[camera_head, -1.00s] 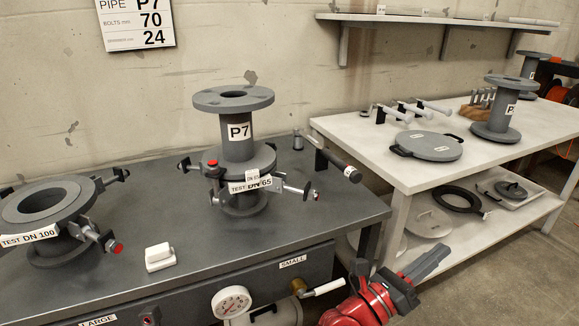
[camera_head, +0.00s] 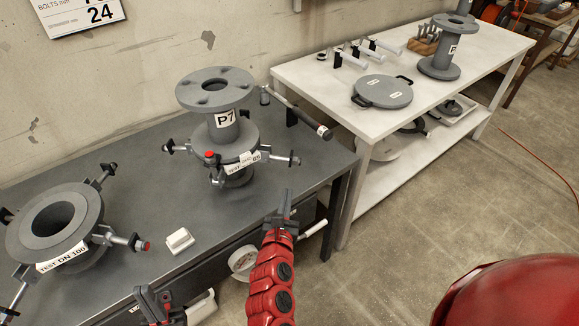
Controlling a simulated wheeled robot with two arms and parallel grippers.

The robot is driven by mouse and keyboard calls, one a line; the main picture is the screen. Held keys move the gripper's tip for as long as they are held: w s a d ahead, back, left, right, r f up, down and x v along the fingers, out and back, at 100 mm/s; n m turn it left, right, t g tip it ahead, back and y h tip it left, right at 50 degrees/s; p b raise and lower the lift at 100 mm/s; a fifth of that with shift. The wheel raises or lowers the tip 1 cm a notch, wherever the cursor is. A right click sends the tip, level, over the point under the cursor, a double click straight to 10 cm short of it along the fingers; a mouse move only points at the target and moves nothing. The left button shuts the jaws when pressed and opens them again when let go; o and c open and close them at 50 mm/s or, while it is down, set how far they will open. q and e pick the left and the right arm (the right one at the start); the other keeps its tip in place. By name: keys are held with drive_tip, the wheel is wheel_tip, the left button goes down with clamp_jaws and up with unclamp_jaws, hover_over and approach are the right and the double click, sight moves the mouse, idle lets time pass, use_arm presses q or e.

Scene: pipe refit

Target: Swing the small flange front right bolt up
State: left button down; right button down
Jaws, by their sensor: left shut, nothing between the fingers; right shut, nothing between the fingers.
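The small flange (camera_head: 247,141), labelled DN 65, stands on the dark bench with the grey P7 pipe piece (camera_head: 222,128) upright on it. Its front right bolt (camera_head: 279,161) sticks out to the right, about level, with a dark end piece. A red-tipped bolt (camera_head: 210,155) sits at the flange's front left, and another bolt (camera_head: 182,149) sticks out to the left. My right gripper (camera_head: 287,200) is shut and empty, below and apart from the front right bolt in the picture. My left gripper (camera_head: 154,296) is shut and empty at the bottom edge, partly cut off.
The large DN 100 flange (camera_head: 84,205) stands at left with its bolts splayed out. A white block (camera_head: 179,240) lies between the flanges. A white table (camera_head: 320,77) with parts stands at right.

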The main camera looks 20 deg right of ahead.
drive_tip(key=p+x, duration=0.1)
drive_tip(key=x, duration=0.9)
drive_tip(key=shift+p, duration=0.3)
drive_tip(key=shift+d+r+n+p, duration=0.15)
drive_tip(key=shift+r+n+p, duration=0.15)
drive_tip(key=shift+p, duration=0.1)
